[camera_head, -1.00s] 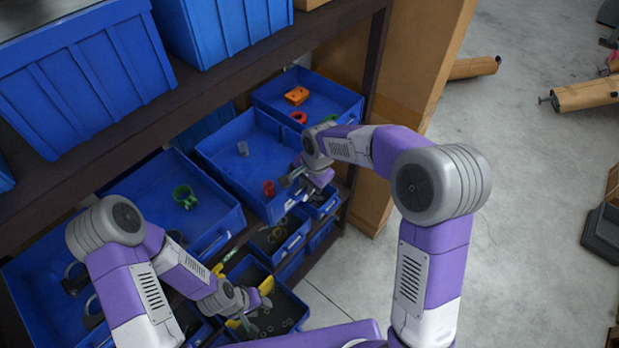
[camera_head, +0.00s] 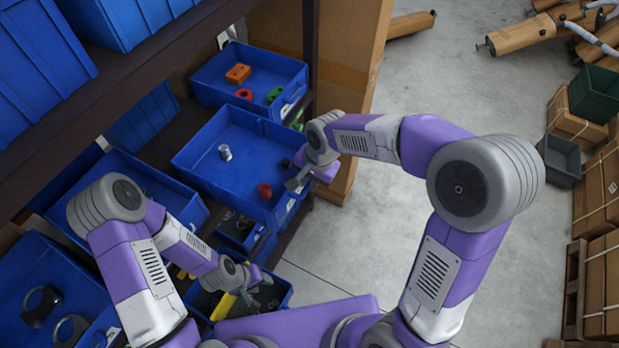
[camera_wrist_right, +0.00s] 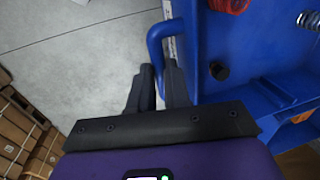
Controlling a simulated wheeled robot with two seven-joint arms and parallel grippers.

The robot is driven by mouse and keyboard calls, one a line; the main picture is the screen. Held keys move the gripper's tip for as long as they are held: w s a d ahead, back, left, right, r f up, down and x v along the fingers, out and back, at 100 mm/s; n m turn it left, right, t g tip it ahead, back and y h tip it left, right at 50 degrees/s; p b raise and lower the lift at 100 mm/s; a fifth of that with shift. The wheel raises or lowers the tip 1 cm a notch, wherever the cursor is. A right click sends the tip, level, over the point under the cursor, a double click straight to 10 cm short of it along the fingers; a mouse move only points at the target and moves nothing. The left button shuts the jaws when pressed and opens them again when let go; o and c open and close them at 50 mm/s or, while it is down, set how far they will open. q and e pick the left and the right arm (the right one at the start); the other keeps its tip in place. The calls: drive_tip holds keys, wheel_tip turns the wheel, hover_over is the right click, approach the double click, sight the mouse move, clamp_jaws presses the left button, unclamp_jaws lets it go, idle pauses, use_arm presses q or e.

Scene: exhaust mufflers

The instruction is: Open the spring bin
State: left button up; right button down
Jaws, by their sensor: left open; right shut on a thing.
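The spring bin (camera_head: 205,172) is a blue open bin on the shelf, its front sticking out past the neighbouring bins. It holds a silver spring (camera_head: 224,152), a red part (camera_head: 265,191) and a small dark part. The spring also shows in the right wrist view (camera_wrist_right: 308,19). My right gripper (camera_head: 297,183) is at the bin's front. In the right wrist view its fingers (camera_wrist_right: 160,88) are shut on the blue handle (camera_wrist_right: 156,45). My left gripper (camera_head: 254,284) is open over a lower bin of dark parts, near a yellow piece (camera_head: 223,307).
A blue bin (camera_head: 208,92) with orange, red and green parts sits behind the spring bin. Other blue bins stand on the left and upper shelves. A cardboard panel (camera_head: 350,60) is beside the rack. Crates (camera_head: 600,190) are at the right; grey floor (camera_head: 440,110) lies between.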

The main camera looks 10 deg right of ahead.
drive_tip(key=c, duration=1.4)
unclamp_jaws()
drive_tip(key=r, duration=0.5)
drive_tip(key=s+d+r, duration=0.1)
drive_tip(key=r, duration=0.1)
drive_tip(key=shift+d+r, duration=0.1)
drive_tip(key=shift+r, duration=0.15)
